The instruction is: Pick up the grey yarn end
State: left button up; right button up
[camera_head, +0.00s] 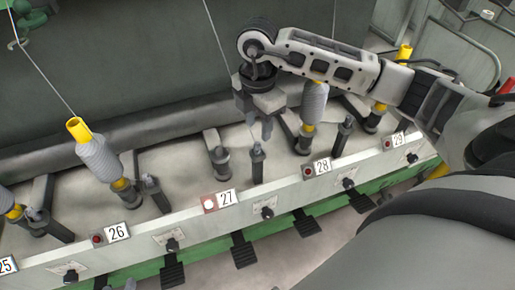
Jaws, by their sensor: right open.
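My right gripper (263,124) points down over position 27, with its jaws open. It hangs above and just left of the grey bobbin at 28. A thin pale yarn (215,36) comes down from the top edge and passes behind the gripper. Its lower end is hard to make out near the fingers, above a dark post (257,163) at 27. I cannot tell whether the yarn lies between the fingers. My left gripper is not in view.
A grey bobbin on a yellow tube (98,157) stands at 26, and another grey bobbin (313,105) at 28, close to my gripper. The bare spindle (220,160) stands at 27. The white numbered rail (190,222) runs along the front, with black pedals (243,250) below.

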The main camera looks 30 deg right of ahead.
aim_at(257, 143)
jog(key=shift+a+f, duration=0.15)
jog(key=shift+f, duration=2.6)
jog(key=c, duration=0.8)
